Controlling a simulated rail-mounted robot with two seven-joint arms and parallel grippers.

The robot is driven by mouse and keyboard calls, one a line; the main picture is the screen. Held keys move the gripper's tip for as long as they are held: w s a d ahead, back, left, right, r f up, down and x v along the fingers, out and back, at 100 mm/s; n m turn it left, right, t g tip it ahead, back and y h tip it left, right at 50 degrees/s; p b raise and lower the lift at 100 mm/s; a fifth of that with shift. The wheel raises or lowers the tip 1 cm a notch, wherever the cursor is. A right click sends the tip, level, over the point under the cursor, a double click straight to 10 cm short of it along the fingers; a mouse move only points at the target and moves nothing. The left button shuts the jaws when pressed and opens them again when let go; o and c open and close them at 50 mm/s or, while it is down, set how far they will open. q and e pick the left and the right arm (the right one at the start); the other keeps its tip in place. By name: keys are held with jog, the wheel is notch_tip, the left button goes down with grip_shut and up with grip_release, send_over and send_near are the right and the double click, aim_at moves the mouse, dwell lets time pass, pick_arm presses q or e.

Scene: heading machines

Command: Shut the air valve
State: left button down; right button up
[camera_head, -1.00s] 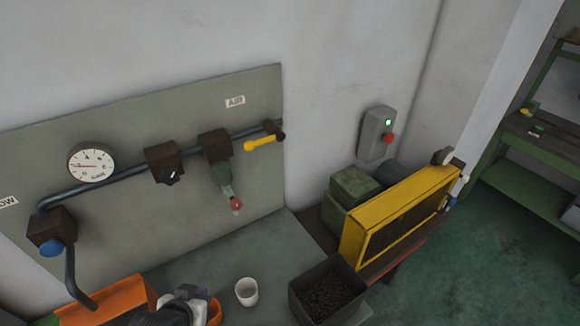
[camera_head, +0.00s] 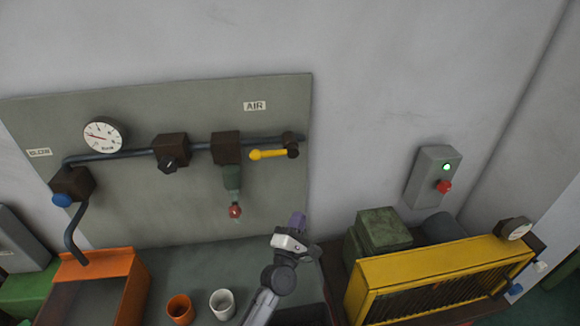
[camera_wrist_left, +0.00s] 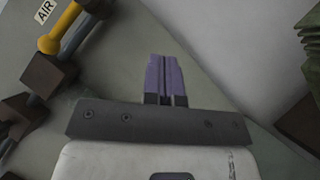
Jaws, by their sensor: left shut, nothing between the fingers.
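The air valve (camera_head: 291,150) sits at the right end of the pipe on the grey wall panel, below the AIR label (camera_head: 255,106). Its yellow lever (camera_head: 268,154) lies about level along the pipe, with the knob end to the left. In the left wrist view the yellow lever (camera_wrist_left: 60,28) shows at the upper left. My left gripper (camera_head: 298,222) is below the valve, apart from it, with its purple fingers pointing up. The fingers (camera_wrist_left: 167,75) are together and empty in the wrist view. My right gripper is not in view.
A gauge (camera_head: 104,135), brown pipe blocks and a red knob (camera_head: 235,211) are on the panel (camera_head: 200,105). An orange cup (camera_head: 180,308), a white cup (camera_head: 222,303) and an orange bin (camera_head: 130,270) stand below. A yellow machine (camera_head: 430,285) and a switch box (camera_head: 432,175) are right.

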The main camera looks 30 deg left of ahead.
aim_at(274, 153)
pick_arm(q)
jog(key=s+a+r+n+g+y, duration=0.1)
jog(key=s+a+n+y, duration=0.1)
jog(key=n+y, duration=0.4)
jog(key=s+a+r+n+g+y, duration=0.1)
jog(key=n+y, duration=0.5)
jog(key=n, duration=0.6)
jog(key=shift+s+a+r+g, duration=0.3)
jog(key=shift+s+a+g, duration=0.5)
jog(key=shift+a, duration=0.55)
jog(key=s+d+r+p+x, duration=0.1)
jog(key=p+x, duration=0.4)
jog(key=x, duration=0.8)
jog(key=shift+r, duration=0.6)
jog(key=shift+d, duration=0.1)
